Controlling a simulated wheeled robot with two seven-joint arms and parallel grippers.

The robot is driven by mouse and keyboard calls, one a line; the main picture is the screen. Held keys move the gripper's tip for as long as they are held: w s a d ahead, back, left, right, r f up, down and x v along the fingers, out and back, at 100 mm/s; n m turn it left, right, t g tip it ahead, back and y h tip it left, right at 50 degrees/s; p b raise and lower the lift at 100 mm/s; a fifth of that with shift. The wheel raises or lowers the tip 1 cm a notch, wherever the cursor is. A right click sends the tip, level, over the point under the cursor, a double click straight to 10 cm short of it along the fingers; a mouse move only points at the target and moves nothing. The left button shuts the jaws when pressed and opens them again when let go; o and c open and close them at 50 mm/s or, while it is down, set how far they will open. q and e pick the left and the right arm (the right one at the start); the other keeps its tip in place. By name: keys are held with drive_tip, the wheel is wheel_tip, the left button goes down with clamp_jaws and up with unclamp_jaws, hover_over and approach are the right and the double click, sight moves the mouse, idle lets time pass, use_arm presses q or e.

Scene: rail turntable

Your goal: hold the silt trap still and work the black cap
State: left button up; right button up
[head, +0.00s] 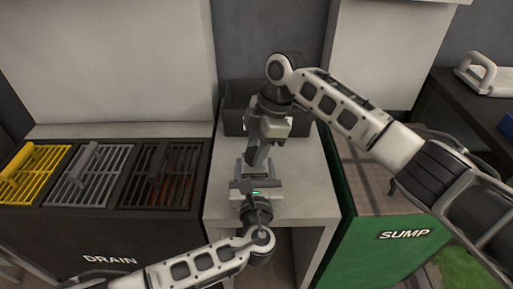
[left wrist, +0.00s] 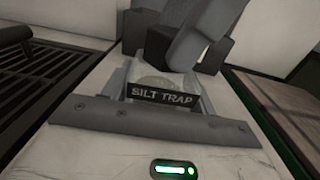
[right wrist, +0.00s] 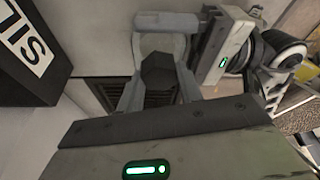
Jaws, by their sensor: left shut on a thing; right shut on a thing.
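The grey silt trap (head: 241,172) stands on the pale bench, mostly covered by my grippers in the head view. Its dark SILT TRAP label (left wrist: 160,97) faces the left wrist camera. My left gripper (head: 252,190) is shut on the silt trap from the near side. My right gripper (head: 259,157) comes down from above and is shut on the black cap. The cap (right wrist: 160,72) shows as a dark, faceted block in the right wrist view, over the grey body. In the head view the cap is hidden.
A dark open bin (head: 236,97) sits at the back of the bench (head: 305,190). Yellow, grey and dark grates (head: 100,172) lie on the DRAIN unit at left. The green SUMP tank (head: 375,250) stands at right. The bench's right side is clear.

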drive_tip(key=n, duration=0.3)
drive_tip(key=shift+f+g, duration=0.1)
drive_tip(key=shift+g, duration=0.3)
drive_tip(key=o, duration=1.1)
drive_tip(key=shift+o, duration=0.4)
drive_tip(key=shift+r, duration=0.2)
drive_tip(key=shift+r, duration=1.85)
